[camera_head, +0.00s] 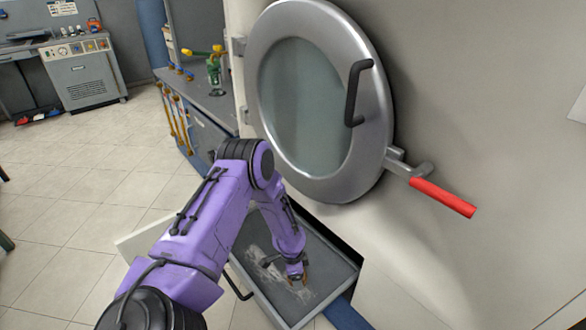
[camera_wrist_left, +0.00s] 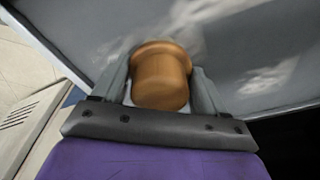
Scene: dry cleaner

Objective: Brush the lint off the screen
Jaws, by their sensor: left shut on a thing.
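The screen (camera_head: 328,262) is a dark grey flat tray-like panel below the round door, with pale grey lint (camera_head: 268,268) smeared along its left and lower part. The lint also shows as whitish wisps in the left wrist view (camera_wrist_left: 268,78). My left gripper (camera_head: 297,277) is over the lower part of the screen, pointing down. In the left wrist view its fingers are shut on a round brown wooden handle (camera_wrist_left: 162,78), which looks like the brush's. Any bristles are hidden below the handle. My right gripper is not in view.
A large round metal door (camera_head: 376,140) with a black handle stands above the screen. A red lever (camera_head: 442,197) sticks out at right. A black pull handle (camera_head: 238,278) is on the drawer front. A counter (camera_head: 210,98) with bottles stands behind; tiled floor (camera_head: 70,190) is clear at left.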

